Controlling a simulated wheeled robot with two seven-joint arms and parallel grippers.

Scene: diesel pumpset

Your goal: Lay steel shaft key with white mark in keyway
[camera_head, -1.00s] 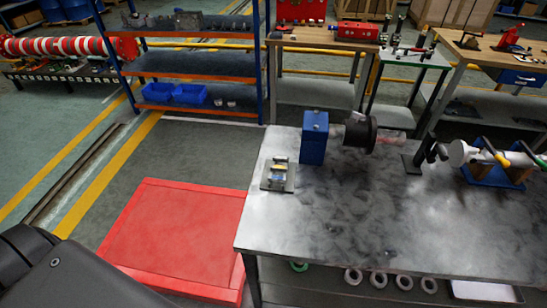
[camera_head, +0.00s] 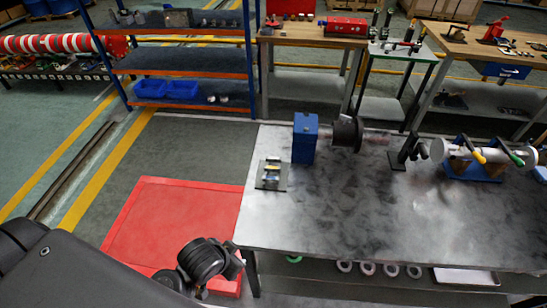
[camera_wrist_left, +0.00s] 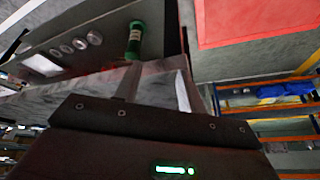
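A small plate (camera_head: 262,185) near the table's left end holds several small blocks (camera_head: 272,168), some pale or yellowish. I cannot tell which is the white-marked key. A silver shaft (camera_head: 505,158) lies in a blue cradle (camera_head: 470,172) at the right, with black, yellow and green handles around it. Its keyway is too small to make out. My left gripper (camera_wrist_left: 157,76) has its fingers apart in the left wrist view, with nothing visible between them. In the head view my left arm is low, by the table's front left corner. My right gripper is out of view.
A blue block (camera_head: 305,140) and a black round part (camera_head: 347,133) stand on the metal table (camera_head: 340,215). A black stand (camera_head: 404,155) is left of the cradle. A red platform (camera_head: 165,215) lies left of the table. The table's front middle is clear.

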